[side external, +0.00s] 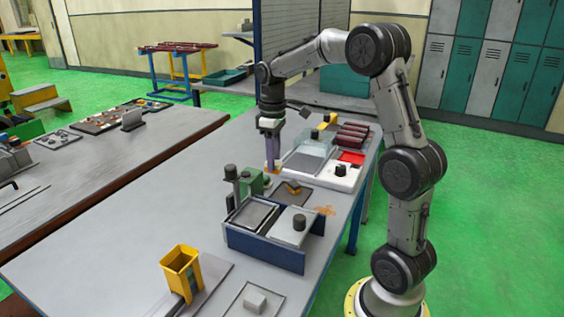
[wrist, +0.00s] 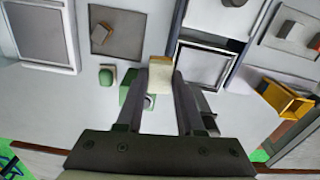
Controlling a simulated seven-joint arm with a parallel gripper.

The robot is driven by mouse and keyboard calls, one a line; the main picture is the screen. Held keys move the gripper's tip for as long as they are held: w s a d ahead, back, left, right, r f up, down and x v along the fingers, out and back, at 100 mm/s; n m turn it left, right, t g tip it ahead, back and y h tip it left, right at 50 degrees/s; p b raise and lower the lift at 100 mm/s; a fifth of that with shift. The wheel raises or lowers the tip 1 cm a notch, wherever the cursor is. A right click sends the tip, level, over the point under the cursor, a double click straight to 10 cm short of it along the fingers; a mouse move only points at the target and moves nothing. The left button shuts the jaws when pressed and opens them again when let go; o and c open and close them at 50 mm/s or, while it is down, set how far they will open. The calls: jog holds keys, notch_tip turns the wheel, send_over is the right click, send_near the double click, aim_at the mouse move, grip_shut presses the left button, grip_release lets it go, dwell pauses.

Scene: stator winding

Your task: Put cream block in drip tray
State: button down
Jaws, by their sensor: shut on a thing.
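My gripper (side external: 272,164) is shut on the cream block (wrist: 160,75), which sits between the fingertips in the wrist view. The block (side external: 272,169) is small and partly hidden by the fingers in the side view. I cannot tell for sure whether it touches the table. A shallow, open tray with a pale rim (wrist: 205,70) lies just right of the block in the wrist view. In the side view this tray (side external: 251,215) sits in a dark blue housing, nearer the camera than my gripper. No label shows which tray is the drip tray.
A green fixture (side external: 250,181) and dark post (side external: 231,173) stand between gripper and housing. A knobbed lid (side external: 297,225) covers the housing's other half. A dark mat (side external: 300,198) carries a brown block. A white unit with a grey panel (side external: 303,162) is behind. A yellow bin (side external: 182,268) stands nearer.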

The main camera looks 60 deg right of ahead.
jog(key=shift+m, duration=0.7)
jog(key=shift+s+d+f, duration=0.1)
jog(key=shift+d+f, duration=1.1)
jog(key=shift+f, duration=0.75)
jog(key=shift+d+f, duration=1.25)
jog(key=shift+f, duration=0.75)
jog(key=shift+s+d+f, duration=0.1)
jog(key=shift+d+f, duration=1.1)
jog(key=shift+f, duration=0.75)
jog(key=shift+f, duration=1.3)
jog(key=shift+c, duration=1.5)
grip_release()
jog(key=shift+r, duration=0.1)
notch_tip(320, 180, up, 7)
